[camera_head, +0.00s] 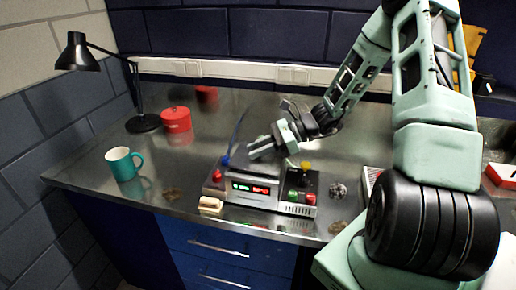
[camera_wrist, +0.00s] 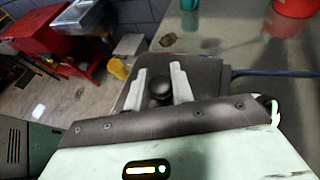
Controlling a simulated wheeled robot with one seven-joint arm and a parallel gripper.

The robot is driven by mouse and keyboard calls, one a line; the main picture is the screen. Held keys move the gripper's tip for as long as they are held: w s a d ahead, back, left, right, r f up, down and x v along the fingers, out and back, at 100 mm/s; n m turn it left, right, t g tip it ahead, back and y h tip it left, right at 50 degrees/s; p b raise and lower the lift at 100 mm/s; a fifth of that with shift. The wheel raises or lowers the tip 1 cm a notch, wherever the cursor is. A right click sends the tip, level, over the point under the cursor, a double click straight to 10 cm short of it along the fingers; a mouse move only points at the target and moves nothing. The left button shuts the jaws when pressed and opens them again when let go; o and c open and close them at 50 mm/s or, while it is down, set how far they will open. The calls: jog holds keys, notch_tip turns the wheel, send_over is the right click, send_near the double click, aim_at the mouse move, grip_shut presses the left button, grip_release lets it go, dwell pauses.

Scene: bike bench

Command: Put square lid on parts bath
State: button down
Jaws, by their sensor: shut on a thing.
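The square lid (camera_wrist: 210,75) is a dark grey plate with a round black knob (camera_wrist: 160,90), in the wrist view. My gripper (camera_wrist: 160,80) is shut on the knob, with one pale finger on each side of it. In the head view my gripper (camera_head: 262,150) is low over the parts bath (camera_head: 252,200), a grey box with green and red displays on its front. The lid is hard to make out there, partly hidden by the fingers. I cannot tell whether it touches the bath's rim.
A control box with a yellow knob (camera_head: 305,166) stands right of the bath. A teal mug (camera_head: 123,163), red canister (camera_head: 177,120) and black lamp (camera_head: 144,122) stand left. The metal bench (camera_head: 80,172) is clear at front left.

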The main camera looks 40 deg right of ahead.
jog(key=shift+f+b, duration=0.4)
jog(key=shift+f, duration=0.15)
dwell(0.4)
jog(key=c, duration=1.1)
grip_release()
jog(key=b+v, duration=0.3)
jog(key=v, duration=1.4)
jog(key=shift+s+d, duration=0.1)
jog(key=shift+d, duration=0.05)
